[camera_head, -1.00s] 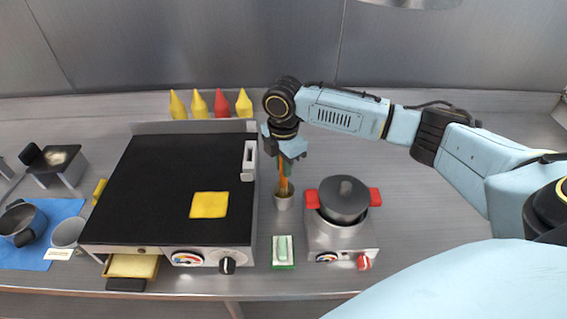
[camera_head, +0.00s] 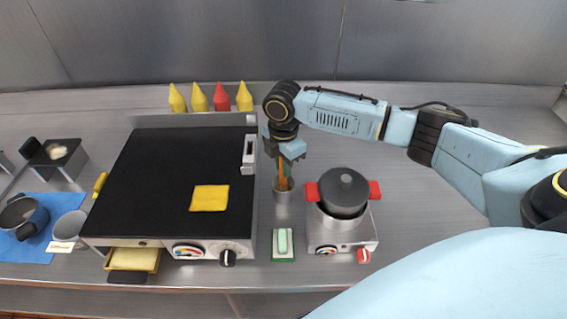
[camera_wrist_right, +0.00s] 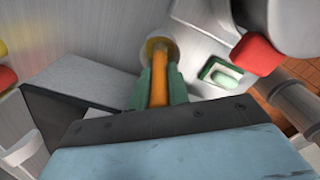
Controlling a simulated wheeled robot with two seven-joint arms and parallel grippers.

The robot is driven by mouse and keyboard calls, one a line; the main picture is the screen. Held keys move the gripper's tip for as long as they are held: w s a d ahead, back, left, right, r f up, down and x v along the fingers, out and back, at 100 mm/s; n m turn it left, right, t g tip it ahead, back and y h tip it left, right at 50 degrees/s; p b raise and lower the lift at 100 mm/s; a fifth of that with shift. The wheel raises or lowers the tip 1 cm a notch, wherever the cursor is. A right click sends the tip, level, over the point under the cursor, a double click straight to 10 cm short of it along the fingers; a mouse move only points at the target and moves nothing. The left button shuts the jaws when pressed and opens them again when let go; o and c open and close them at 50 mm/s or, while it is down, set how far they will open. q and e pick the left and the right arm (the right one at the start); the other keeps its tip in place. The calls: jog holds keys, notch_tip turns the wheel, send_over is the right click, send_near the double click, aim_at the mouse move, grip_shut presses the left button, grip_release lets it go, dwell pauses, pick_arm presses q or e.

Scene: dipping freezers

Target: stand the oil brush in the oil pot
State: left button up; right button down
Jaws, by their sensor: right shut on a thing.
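My right gripper (camera_head: 284,165) is shut on the oil brush, whose orange handle (camera_wrist_right: 160,82) stands between the two green fingers in the right wrist view. In the head view the orange handle (camera_head: 283,177) runs down to the mouth of the small metal oil pot (camera_head: 283,209), right of the griddle. The oil pot also shows in the right wrist view (camera_wrist_right: 174,50), with the brush's lower end at its opening. The brush looks about upright. Its bristles are hidden, so I cannot tell how deep they are. My left gripper is not in view.
A small burner (camera_head: 341,236) with a red-handled saucepan (camera_head: 343,190) is close on the right. A green-and-white pad (camera_head: 283,245) lies in front. Squeeze bottles (camera_head: 222,98) stand behind.

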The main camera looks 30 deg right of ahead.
jog(key=shift+f, duration=0.2)
jog(key=c, duration=1.3)
grip_release()
jog(key=shift+o, duration=0.2)
jog(key=shift+r+p, duration=1.5)
jog(key=shift+p, duration=0.55)
